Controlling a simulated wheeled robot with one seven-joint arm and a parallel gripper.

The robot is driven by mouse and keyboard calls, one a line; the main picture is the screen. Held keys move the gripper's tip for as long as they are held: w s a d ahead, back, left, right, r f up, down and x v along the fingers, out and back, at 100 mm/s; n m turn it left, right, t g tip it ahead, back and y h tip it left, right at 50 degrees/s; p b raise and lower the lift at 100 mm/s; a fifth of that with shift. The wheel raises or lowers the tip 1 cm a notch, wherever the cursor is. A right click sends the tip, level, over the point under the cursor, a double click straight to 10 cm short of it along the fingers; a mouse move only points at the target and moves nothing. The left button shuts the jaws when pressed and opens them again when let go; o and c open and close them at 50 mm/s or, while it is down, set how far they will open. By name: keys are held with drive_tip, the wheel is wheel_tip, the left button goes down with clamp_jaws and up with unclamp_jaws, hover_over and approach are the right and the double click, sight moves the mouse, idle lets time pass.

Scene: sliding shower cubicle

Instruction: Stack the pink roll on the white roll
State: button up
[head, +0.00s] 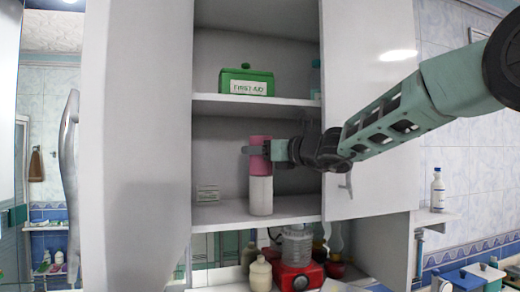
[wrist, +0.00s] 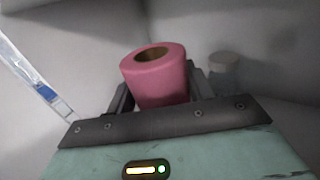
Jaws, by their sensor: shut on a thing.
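The pink roll (head: 260,152) is upright inside the open cabinet, directly above the white roll (head: 260,194). In the head view its lower edge looks level with the white roll's top; I cannot tell for sure if they touch. The white roll stands upright on the middle shelf. My gripper (head: 258,151) is shut on the pink roll from the right. In the wrist view the pink roll (wrist: 157,75) sits between the fingers with its hollow core showing, and the white roll is hidden.
A green first aid box (head: 246,81) stands on the upper shelf (head: 225,99). Open cabinet doors stand on both sides, the right door (head: 365,70) behind my arm. A red blender (head: 298,272) and bottles stand below.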

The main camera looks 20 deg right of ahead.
drive_tip(key=shift+f, duration=0.15)
drive_tip(key=o, duration=0.9)
drive_tip(key=shift+o, duration=0.2)
drive_tip(key=shift+r, duration=0.25)
drive_tip(key=b+v, duration=0.4)
drive_tip(key=v, duration=0.8)
drive_tip(key=shift+b, duration=0.4)
drive_tip(key=shift+f, duration=0.1)
